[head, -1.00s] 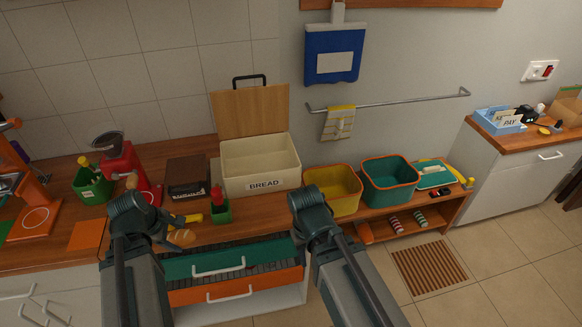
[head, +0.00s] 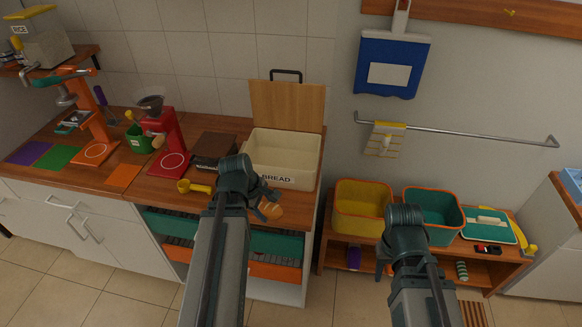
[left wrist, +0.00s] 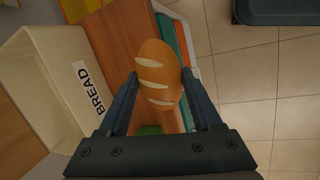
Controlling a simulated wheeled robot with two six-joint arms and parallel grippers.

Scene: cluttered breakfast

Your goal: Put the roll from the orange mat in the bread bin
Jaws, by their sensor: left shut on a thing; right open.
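The roll (left wrist: 158,72), golden brown with pale slashes, is held between the fingers of my left gripper (left wrist: 160,92) in the left wrist view. In the head view the roll (head: 270,209) shows just right of my left gripper (head: 258,200), in front of the bread bin and near the counter's front edge. The cream bread bin (head: 290,181), marked BREAD, stands on the counter with its wooden lid (head: 288,106) raised. It also shows at the left of the left wrist view (left wrist: 58,105). An orange mat (head: 123,175) lies bare on the counter. My right gripper (head: 385,268) is open before the low shelf.
A dark brown box (head: 214,147), a red coffee grinder (head: 165,135) and a yellow scoop (head: 194,187) are left of the bin. Yellow (head: 362,211) and teal (head: 434,216) tubs stand on the low shelf at right. Open drawers (head: 180,226) jut out below the counter.

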